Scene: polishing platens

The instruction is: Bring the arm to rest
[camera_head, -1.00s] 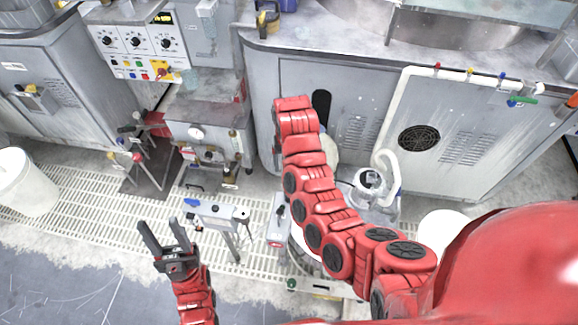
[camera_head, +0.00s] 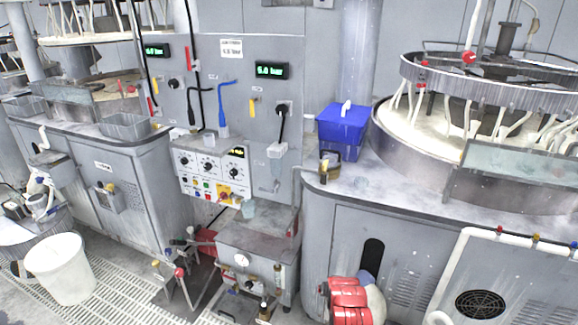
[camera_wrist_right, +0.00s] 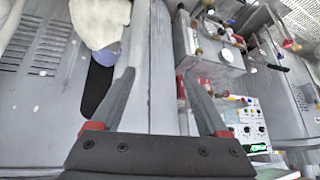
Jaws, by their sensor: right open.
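My right gripper (camera_wrist_right: 155,100) shows in the right wrist view with its two dark fingers spread apart and nothing between them. It faces the grey machine cabinet (camera_wrist_right: 50,120). My left gripper shows in neither current view.
A blue box (camera_head: 342,128) stands on the machine top beside the round platen machine (camera_head: 470,100). A control panel (camera_head: 212,168) is at the middle left. A white bucket (camera_head: 60,268) stands on the slatted floor (camera_head: 125,290). A small metal bench (camera_head: 258,240) juts out below the panel.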

